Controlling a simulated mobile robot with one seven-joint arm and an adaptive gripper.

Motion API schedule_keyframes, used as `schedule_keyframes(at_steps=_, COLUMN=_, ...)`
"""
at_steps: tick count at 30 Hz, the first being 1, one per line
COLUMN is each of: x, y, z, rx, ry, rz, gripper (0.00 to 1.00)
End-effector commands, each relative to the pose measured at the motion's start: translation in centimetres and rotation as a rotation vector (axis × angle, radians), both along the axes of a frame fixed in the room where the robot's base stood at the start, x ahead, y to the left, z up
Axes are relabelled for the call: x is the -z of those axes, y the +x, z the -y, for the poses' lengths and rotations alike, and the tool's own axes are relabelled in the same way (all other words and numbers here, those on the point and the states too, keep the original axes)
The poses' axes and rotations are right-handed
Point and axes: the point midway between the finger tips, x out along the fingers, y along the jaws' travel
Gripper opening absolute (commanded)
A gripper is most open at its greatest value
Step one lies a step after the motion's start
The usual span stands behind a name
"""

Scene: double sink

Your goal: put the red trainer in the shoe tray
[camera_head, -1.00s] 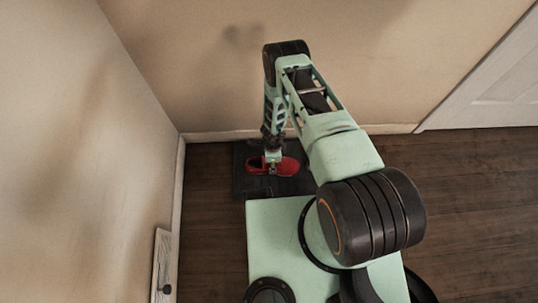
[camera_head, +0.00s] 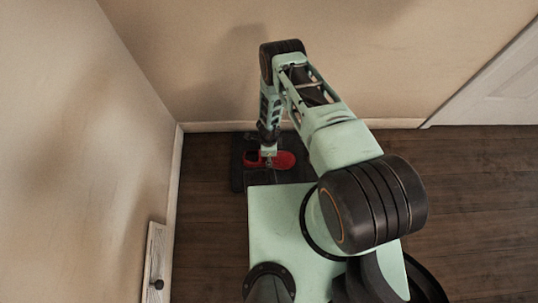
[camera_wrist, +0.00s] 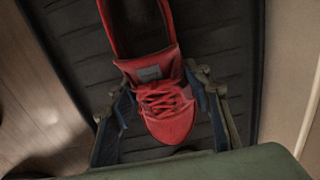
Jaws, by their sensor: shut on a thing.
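The red trainer (camera_head: 284,160) is over the dark shoe tray (camera_head: 238,178) in the corner by the walls. In the wrist view the red trainer (camera_wrist: 164,97) points its laced toe toward my gripper (camera_wrist: 168,112), with one finger on each side of it. My gripper (camera_head: 268,162) is shut on the trainer near the laces. The ribbed black tray (camera_wrist: 78,42) lies beneath the shoe. I cannot tell whether the sole touches the tray. The shoe's heel end is cut off in the wrist view.
Walls with a white skirting board (camera_head: 225,126) stand behind and to the left of the tray. A white door (camera_head: 494,93) is at the right. The dark wooden floor (camera_head: 460,190) is clear on the right.

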Motion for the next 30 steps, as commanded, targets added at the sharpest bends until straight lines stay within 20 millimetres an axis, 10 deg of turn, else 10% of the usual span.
schedule_keyframes(at_steps=2, x=0.4, y=0.0, z=0.0, rx=0.0, ry=0.0, rz=0.0, gripper=0.14)
schedule_keyframes(at_steps=3, x=0.2, y=0.0, z=0.0, rx=0.0, ry=0.0, rz=0.0, gripper=0.48)
schedule_keyframes(at_steps=7, x=0.2, y=0.0, z=0.0, rx=0.0, ry=0.0, rz=0.0, gripper=0.62)
schedule_keyframes(at_steps=19, x=-0.3, y=0.0, z=0.0, rx=0.0, ry=0.0, rz=0.0, gripper=0.63)
schedule_keyframes(at_steps=30, x=-7.8, y=0.1, z=0.0, rx=0.002, ry=0.001, rz=0.0, gripper=0.63)
